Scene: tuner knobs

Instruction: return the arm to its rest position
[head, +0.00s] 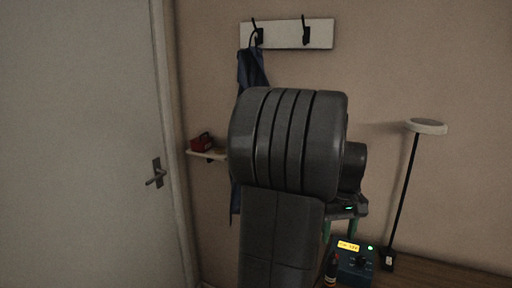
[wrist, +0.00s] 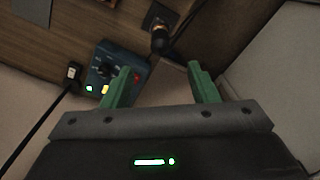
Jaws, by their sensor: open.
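My gripper (wrist: 158,70) is open and empty in the wrist view, with its two green fingers spread apart. In the head view my gripper (head: 340,230) is partly hidden behind my own arm, above the desk's left end. A blue tuner box (head: 355,268) with a lit yellow display and a green light stands on the desk below it. In the wrist view the blue box (wrist: 109,57) lies beyond the left finger, which overlaps part of it. Its dark knobs and a red button show there. I cannot tell the knobs' settings.
The wooden desk (head: 448,272) holds a lamp (head: 427,127) right of the box and a small dark bottle (head: 331,270) left of it. A shelf (head: 206,154) bears a red object. A blue garment (head: 251,68) hangs from a hook rack (head: 290,34). A closed door (head: 80,140) stands left.

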